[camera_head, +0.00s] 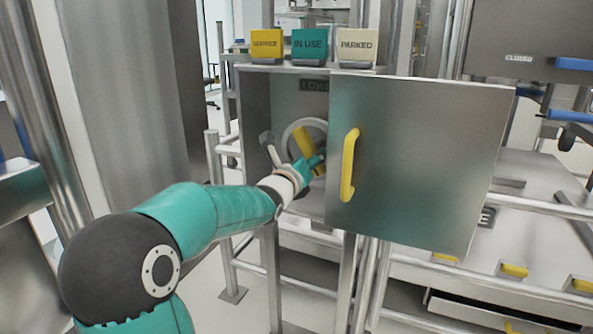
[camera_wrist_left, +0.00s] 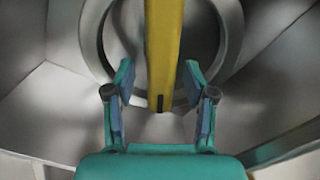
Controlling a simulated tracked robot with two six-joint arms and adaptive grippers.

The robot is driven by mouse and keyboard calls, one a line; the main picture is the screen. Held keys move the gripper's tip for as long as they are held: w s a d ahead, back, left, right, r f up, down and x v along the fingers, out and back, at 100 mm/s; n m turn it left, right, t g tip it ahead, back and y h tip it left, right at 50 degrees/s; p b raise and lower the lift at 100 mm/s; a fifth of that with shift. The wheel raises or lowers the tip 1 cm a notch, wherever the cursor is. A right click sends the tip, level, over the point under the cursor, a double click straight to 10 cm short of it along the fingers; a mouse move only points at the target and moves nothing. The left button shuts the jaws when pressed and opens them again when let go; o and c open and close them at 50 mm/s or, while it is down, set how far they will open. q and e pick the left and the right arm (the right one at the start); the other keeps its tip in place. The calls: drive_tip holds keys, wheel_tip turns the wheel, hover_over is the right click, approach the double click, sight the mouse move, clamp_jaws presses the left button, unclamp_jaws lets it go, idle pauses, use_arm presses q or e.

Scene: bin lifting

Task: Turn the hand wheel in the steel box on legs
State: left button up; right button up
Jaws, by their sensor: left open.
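The steel box on legs (camera_head: 255,105) stands in the middle of the head view, its door (camera_head: 430,150) swung open to the right with a yellow handle (camera_head: 348,165). Inside is the hand wheel (camera_head: 287,140), a grey ring with a yellow bar (camera_head: 304,142) across it. The ring also fills the upper wrist view, where the bar (camera_wrist_left: 163,45) hangs down the middle. My left gripper (camera_head: 313,164) reaches into the box. In the wrist view its open fingers (camera_wrist_left: 159,78) stand either side of the bar's lower end, with gaps on both sides. My right gripper is not in view.
Yellow SERVICE (camera_head: 267,44), green IN USE (camera_head: 309,44) and cream PARKED (camera_head: 356,46) signs stand on the box top. The open door's edge is close to my left gripper. Steel rails (camera_head: 470,205) and a bench lie to the right.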

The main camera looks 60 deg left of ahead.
use_arm(q)
drive_tip(key=v, duration=1)
drive_tip(key=shift+s+d, duration=0.25)
idle(2.1)
drive_tip(key=x, duration=1.2)
